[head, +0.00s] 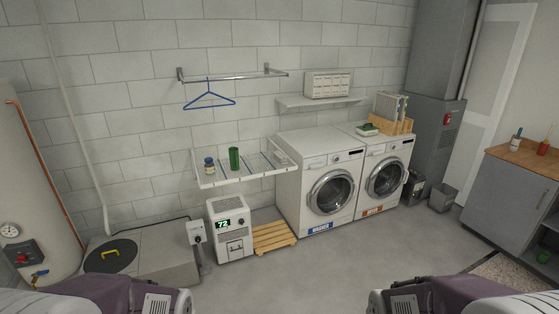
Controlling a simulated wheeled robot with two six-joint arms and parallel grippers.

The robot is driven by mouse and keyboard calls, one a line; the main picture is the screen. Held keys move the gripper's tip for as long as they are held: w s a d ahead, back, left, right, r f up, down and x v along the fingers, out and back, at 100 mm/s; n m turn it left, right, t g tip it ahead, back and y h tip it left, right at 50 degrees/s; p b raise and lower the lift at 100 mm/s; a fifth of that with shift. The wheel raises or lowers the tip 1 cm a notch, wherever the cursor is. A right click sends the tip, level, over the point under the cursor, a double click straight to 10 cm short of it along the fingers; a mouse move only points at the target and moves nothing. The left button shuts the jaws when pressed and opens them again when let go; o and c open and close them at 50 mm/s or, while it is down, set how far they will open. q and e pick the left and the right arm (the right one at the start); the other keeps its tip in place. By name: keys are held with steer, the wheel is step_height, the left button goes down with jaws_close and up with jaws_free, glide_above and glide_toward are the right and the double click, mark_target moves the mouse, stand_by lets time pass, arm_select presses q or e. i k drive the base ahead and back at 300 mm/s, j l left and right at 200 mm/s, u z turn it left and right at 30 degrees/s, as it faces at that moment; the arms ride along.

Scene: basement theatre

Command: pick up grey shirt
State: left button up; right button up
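I see no grey shirt in the head view. A blue hanger (209,100) hangs empty from a metal wall rail (232,75). Only parts of my own two arms show at the bottom left and bottom right edges. Neither gripper is in the picture.
A washer (290,195) and dryer (374,163) stand along the back wall. Left of them are a white wire shelf (207,184) with a green cup (234,158), a dehumidifier (231,238) and a wooden pallet (274,236). A grey cabinet (504,194) stands right. The middle floor is clear.

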mark_target(281, 158)
steer(key=i+l+u, duration=0.4)
steer(key=i, duration=1)
steer(key=i+l+u, duration=0.4)
steer(key=i+l, duration=0.5)
steer(key=i, duration=0.4)
steer(key=i+l+u, duration=0.4)
steer(key=i+l, duration=0.8)
